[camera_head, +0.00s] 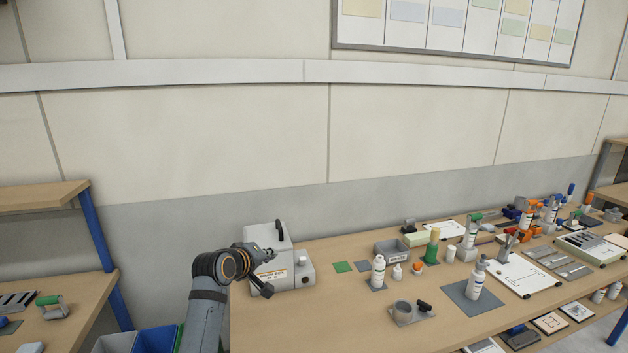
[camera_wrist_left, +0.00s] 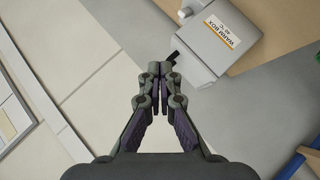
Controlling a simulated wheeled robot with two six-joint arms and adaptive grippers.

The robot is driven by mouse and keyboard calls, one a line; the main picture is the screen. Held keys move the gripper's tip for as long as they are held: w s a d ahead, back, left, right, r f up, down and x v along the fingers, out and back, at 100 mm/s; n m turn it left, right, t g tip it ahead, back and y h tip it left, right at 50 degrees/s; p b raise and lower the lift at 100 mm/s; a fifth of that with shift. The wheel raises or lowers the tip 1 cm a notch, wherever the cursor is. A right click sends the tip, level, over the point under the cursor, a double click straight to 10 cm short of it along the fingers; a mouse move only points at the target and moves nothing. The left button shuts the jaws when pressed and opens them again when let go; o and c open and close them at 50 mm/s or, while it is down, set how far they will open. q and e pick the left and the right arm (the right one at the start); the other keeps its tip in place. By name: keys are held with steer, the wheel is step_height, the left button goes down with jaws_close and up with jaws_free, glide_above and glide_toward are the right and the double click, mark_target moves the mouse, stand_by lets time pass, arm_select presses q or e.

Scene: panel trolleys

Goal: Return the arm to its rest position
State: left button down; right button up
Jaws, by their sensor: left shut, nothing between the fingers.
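My left arm comes in from the lower left in the head view. Its gripper (camera_head: 267,272) is in front of the grey-white warm box (camera_head: 296,268) at the left end of the workbench. In the left wrist view the gripper's fingers (camera_wrist_left: 159,88) are closed together with nothing between them. The labelled warm box (camera_wrist_left: 208,40) shows beyond the fingertips; I cannot tell whether the gripper touches it. My right gripper is in neither view.
The wooden workbench (camera_head: 345,318) holds bottles, a grey bin (camera_head: 392,250), a grey holder (camera_head: 409,313) and several tools to the right. A blue-legged shelf (camera_head: 104,250) stands at left, with bins (camera_head: 155,340) below.

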arm_select(q)
steer(key=s+a+f+m+g+y, duration=0.15)
steer(key=s+a+f, duration=0.25)
steer(key=s+f, duration=0.5)
steer(key=s+a+f+m+g+y, duration=0.15)
steer(key=s+f, duration=0.25)
steer(key=s, duration=0.6)
steer(key=s+a+f+m+g+y, duration=0.1)
steer(key=s+a+f+m+g, duration=0.25)
steer(key=s, duration=0.65)
steer(key=s+a+f+m+g+y, duration=0.15)
steer(key=s+f, duration=0.35)
steer(key=s, duration=0.5)
steer(key=a+f+g+b, duration=0.1)
steer(key=a+f, duration=0.2)
steer(key=f, duration=2.2)
steer(key=s+a+f+g+b, duration=0.1)
steer(key=s+f, duration=1.9)
steer(key=shift+s+a+f, duration=0.15)
steer(key=shift+s+a, duration=0.05)
steer(key=shift+s, duration=0.15)
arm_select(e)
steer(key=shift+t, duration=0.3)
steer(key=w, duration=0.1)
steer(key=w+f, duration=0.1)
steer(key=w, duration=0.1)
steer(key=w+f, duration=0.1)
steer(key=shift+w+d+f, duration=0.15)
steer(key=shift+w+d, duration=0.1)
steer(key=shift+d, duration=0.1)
